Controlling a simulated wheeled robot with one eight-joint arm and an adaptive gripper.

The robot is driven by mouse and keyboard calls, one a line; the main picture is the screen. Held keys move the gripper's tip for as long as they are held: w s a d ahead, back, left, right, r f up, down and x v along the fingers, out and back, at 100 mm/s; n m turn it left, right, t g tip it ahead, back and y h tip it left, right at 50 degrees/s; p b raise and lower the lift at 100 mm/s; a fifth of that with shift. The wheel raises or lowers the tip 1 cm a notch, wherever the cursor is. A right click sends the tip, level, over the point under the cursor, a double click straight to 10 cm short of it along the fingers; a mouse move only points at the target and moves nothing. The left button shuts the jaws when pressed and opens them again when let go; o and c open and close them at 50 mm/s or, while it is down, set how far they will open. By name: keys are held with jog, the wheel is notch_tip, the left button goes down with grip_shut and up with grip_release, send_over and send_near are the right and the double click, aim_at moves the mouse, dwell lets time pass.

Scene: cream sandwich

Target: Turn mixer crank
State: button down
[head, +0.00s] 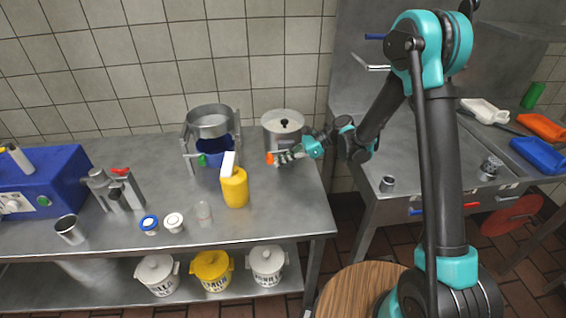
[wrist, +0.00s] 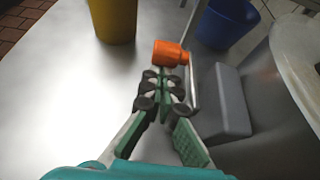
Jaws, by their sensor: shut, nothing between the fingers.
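The mixer is a grey metal drum (head: 283,124) near the right end of the steel table. Its pale side shows at the right edge of the wrist view (wrist: 300,50). The crank's orange handle (head: 270,158) sits low in front of the drum. In the wrist view, the orange handle (wrist: 170,53) lies just beyond my fingertips, with a thin metal crank rod (wrist: 194,82) beside it. My gripper (head: 284,157) reaches in from the right; its fingertips (wrist: 165,78) are shut and empty, close to the handle. I cannot tell whether they touch it.
A yellow bottle (head: 235,190) stands left of the crank. A blue container (head: 215,158) sits under a metal stand with a pot (head: 209,122). A grey block (wrist: 224,100) is close beside my fingers. The table (head: 275,205) in front of the crank is clear.

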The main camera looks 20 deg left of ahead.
jog(key=shift+s+a+r, duration=0.1)
jog(key=shift+r, duration=0.25)
dwell(1.4)
